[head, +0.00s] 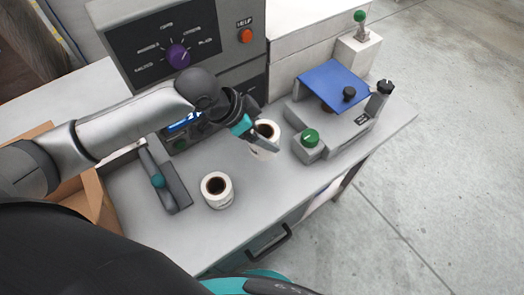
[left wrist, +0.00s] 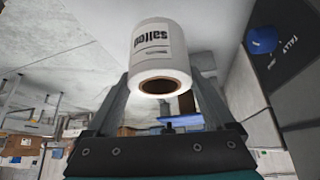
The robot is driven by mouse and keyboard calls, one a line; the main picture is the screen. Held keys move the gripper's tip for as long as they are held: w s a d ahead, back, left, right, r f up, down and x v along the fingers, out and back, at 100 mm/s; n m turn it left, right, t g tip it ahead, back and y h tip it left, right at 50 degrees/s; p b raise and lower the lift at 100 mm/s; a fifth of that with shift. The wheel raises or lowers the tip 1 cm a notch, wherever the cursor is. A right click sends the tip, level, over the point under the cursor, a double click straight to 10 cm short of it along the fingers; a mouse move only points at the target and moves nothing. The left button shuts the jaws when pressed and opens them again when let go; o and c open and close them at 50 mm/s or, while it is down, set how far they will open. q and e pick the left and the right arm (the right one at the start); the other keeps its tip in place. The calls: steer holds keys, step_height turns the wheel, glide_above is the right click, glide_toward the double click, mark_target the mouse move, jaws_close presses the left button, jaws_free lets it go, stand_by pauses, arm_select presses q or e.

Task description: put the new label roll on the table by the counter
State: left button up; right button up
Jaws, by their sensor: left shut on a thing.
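My left gripper (head: 262,143) is shut on a white label roll (head: 267,131) with a dark core, at the back middle of the grey table (head: 240,222). In the left wrist view the held roll (left wrist: 158,52) sits between the two fingers (left wrist: 160,100), its brown core facing the camera and black print, which appears to read "salted", on its side. I cannot tell whether its base touches the table. A second white roll (head: 217,190) stands upright on the table, nearer the front and left of the held one. My right gripper is not in view.
A grey weigher panel (head: 190,42) with a purple knob stands behind. Right of the held roll is a grey device (head: 335,135) with a green knob and blue plate (head: 332,84). A lever device (head: 170,180) and a cardboard box (head: 95,200) are left.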

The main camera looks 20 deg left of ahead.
arm_select(q)
step_height(320, 180, down, 8)
steer(key=shift+r+b, duration=0.1)
steer(key=shift+b, duration=0.55)
steer(key=o, duration=1.2)
steer(key=shift+o, duration=0.2)
steer(key=shift+r, duration=0.1)
steer(key=p+v, duration=0.2)
steer(key=v, duration=0.9)
steer(key=shift+s+a+r, duration=0.2)
steer(key=shift+r, duration=0.1)
